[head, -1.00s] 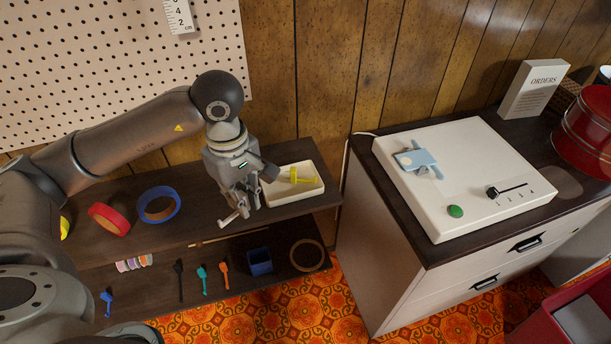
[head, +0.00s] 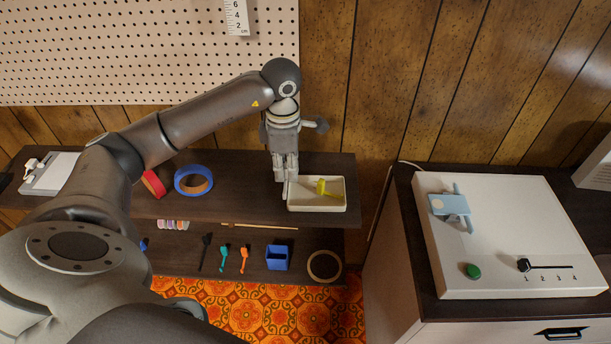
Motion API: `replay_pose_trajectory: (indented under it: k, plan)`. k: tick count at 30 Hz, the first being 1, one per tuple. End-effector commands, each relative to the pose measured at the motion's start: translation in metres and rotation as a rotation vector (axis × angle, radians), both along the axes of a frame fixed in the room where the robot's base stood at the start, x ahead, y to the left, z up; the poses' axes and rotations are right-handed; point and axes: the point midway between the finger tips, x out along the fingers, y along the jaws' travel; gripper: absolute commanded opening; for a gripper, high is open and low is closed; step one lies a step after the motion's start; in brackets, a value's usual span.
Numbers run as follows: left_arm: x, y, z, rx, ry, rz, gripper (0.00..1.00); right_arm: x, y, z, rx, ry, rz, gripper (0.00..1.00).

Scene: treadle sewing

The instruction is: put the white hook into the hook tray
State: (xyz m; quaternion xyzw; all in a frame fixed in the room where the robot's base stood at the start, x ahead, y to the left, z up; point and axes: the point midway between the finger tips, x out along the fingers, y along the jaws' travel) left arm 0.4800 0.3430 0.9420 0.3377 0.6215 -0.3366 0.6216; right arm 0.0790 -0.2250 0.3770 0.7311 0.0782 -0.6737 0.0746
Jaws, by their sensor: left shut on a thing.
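My left gripper (head: 286,175) points down just behind and above the left end of the hook tray. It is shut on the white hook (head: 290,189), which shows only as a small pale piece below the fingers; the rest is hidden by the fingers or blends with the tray. The hook tray (head: 318,209) is a shallow cream tray on the upper shelf. A yellow hook (head: 323,188) lies inside it. I cannot tell whether the white hook touches the tray. My right gripper is not in view.
The lower shelf holds a blue cup (head: 277,258), a ring (head: 324,266) and several coloured hooks. A cabinet with a white control box (head: 500,280) stands right.

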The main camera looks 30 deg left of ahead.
Motion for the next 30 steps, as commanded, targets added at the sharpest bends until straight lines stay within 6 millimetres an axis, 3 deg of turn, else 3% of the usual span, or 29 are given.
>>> replay_pose_trajectory:
  k: [3, 12, 21, 27, 30]
  plan:
    - [0.022, 0.000, -0.008, -0.004, 0.002, 0.000, 0.02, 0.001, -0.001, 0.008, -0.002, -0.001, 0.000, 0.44]
    - [0.059, 0.002, -0.054, -0.002, 0.002, -0.001, 0.02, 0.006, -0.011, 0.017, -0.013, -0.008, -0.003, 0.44]
    - [0.073, 0.003, -0.072, -0.001, 0.002, -0.002, 0.02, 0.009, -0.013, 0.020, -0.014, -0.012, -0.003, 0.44]
    - [0.071, 0.003, -0.097, -0.002, 0.003, -0.002, 0.02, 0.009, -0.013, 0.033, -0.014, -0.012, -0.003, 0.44]
    - [0.072, 0.004, -0.100, 0.000, 0.000, -0.003, 0.02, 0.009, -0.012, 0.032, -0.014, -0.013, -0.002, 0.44]
